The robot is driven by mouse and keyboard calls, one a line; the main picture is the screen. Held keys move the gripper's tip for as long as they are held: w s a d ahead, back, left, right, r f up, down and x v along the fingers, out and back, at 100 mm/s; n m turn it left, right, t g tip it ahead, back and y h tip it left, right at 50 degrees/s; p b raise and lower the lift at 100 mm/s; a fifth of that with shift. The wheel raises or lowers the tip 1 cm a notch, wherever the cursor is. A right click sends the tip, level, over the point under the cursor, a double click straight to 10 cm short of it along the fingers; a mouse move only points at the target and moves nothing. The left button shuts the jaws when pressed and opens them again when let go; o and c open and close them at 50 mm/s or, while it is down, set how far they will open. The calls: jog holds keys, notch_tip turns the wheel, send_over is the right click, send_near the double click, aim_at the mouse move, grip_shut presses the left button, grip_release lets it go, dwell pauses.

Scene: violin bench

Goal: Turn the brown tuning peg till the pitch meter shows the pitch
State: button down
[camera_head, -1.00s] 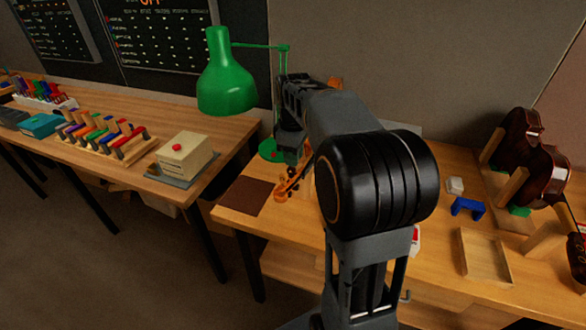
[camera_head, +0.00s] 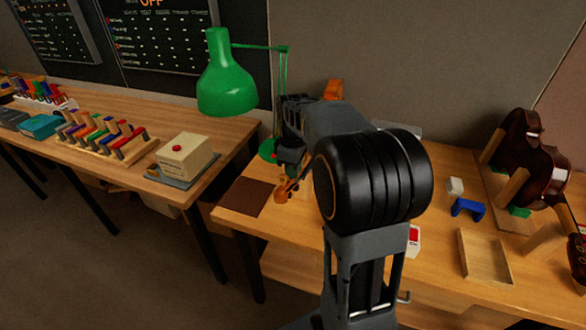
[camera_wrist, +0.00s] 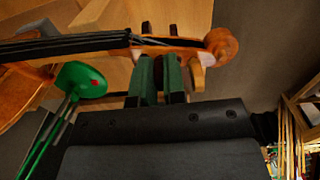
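The violin's scroll and pegbox (camera_wrist: 219,46) lie across the top of the wrist view, with the strings and dark fingerboard (camera_wrist: 70,44) to the left. Two dark pegs (camera_wrist: 146,28) stick up on the far side of the pegbox. My gripper (camera_wrist: 160,70) has its two green-padded fingers close together at the near side of the pegbox. In the head view the scroll (camera_head: 283,190) shows below my gripper (camera_head: 289,172). No pitch meter reading is legible.
A green lamp (camera_head: 228,85) stands behind the violin, its base beside it. A brown mat (camera_head: 246,197) lies left of the scroll. A blue block (camera_head: 468,208), a shallow wooden tray (camera_head: 463,262) and dark violins (camera_head: 548,170) are at right. My arm hides the bench middle.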

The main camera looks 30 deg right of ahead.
jog(key=shift+m, duration=1.3)
jog(key=c, duration=1.5)
grip_release()
jog(key=shift+o, duration=0.2)
notch_tip(320, 180, up, 14)
jog(key=p, duration=0.1)
jog(key=shift+s+f, duration=0.1)
